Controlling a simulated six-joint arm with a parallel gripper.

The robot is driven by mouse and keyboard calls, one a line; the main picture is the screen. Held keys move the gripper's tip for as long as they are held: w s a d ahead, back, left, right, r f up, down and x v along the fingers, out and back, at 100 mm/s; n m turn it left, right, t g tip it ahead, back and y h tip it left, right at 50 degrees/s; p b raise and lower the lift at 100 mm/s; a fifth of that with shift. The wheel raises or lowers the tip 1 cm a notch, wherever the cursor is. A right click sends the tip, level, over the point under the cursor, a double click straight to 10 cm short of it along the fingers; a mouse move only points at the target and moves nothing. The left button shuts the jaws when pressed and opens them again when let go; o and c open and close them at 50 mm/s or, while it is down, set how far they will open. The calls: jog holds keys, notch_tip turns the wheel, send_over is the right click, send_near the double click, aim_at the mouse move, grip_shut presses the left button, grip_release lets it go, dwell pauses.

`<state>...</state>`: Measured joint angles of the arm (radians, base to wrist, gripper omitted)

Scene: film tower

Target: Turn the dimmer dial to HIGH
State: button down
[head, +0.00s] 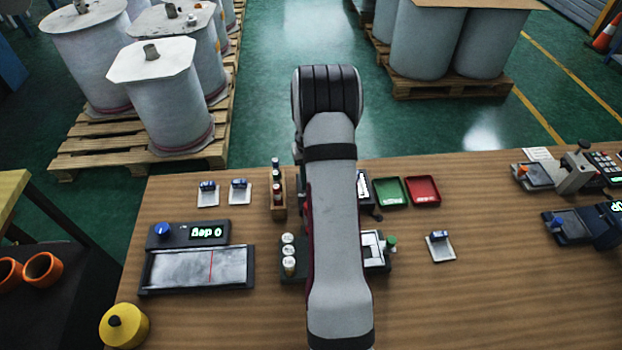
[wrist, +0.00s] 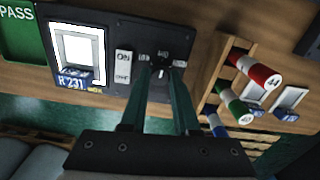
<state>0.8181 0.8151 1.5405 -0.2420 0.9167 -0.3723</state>
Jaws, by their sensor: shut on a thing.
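The dimmer dial (wrist: 161,68) is a small dark knob with a white pointer mark, on a black light-box panel (wrist: 112,32) in the wrist view. Small labels sit around it, too blurred to read. My gripper (wrist: 166,75) is over the dial, its dark green fingers shut on it and covering part of it. A white ON/OFF rocker switch (wrist: 123,66) sits beside the dial. The panel's lit white window (wrist: 82,46) glows. In the head view my arm hides the dial and gripper; only the panel's edge (head: 365,186) shows.
A wooden rack (wrist: 216,84) with red, green and blue capped vials stands close beside my gripper. Green (head: 392,191) and red (head: 423,191) trays lie right of the panel. The front right table is clear.

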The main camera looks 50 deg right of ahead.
jog(key=m, duration=0.5)
jog(key=shift+m, duration=0.3)
jog(key=m, duration=0.5)
jog(key=shift+m, duration=0.7)
jog(key=c, duration=0.7)
grip_release()
jog(key=shift+o, duration=0.2)
notch_tip(320, 180, up, 16)
